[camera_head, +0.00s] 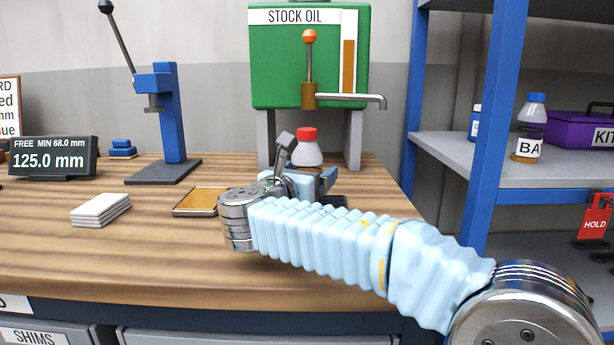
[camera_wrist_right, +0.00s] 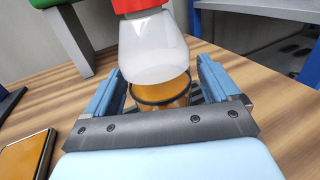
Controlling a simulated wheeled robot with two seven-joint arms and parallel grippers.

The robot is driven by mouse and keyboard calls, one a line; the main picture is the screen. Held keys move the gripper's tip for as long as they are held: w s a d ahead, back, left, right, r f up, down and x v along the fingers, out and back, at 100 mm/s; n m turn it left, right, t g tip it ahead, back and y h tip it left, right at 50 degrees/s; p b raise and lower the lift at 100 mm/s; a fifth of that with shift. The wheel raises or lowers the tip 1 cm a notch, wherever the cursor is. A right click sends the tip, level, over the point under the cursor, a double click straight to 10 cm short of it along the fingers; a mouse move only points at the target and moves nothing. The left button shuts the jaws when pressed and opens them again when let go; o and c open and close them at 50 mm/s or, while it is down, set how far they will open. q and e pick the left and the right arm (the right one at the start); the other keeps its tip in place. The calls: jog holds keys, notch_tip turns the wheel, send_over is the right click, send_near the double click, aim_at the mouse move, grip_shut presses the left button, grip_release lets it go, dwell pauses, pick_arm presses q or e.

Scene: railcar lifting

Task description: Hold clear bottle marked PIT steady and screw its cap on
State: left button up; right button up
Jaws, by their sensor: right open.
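A bottle with a clear, whitish shoulder and amber lower part stands on the workbench in front of the green tank; its shoulder shows in the head view (camera_head: 307,154) and in the wrist view (camera_wrist_right: 153,48). A red cap (camera_head: 307,134) sits on its top; how tightly cannot be told. No PIT marking is visible. My right gripper (camera_head: 303,182) is low at the bottle, open, with its blue fingers on either side of the lower body in the wrist view (camera_wrist_right: 160,85). The bottle's lower part is hidden behind the gripper in the head view. My left gripper is not in view.
The green STOCK OIL tank (camera_head: 275,60) with its lever and spout stands behind. A blue press (camera_head: 170,110), a readout (camera_head: 52,158), white plates (camera_head: 101,209) and an amber-topped tray (camera_head: 196,202) are to the left. A blue-framed shelf (camera_head: 445,142) stands right.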

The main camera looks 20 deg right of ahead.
aim_at(303, 157)
jog(key=shift+c, duration=0.3)
jog(key=c, duration=1.2)
jog(key=shift+s+r+p, duration=0.15)
jog(key=shift+r+p, duration=0.05)
jog(key=shift+r, duration=0.8)
jog(key=shift+s+r+p, duration=0.15)
jog(key=shift+r+p, duration=0.05)
jog(key=shift+r, duration=0.75)
jog(key=shift+c, duration=0.2)
jog(key=s+r, duration=0.9)
jog(key=s, duration=0.4)
jog(key=shift+s+a, duration=0.2)
jog(key=shift+s, duration=0.05)
jog(key=o, duration=0.8)
jog(key=c, duration=1)
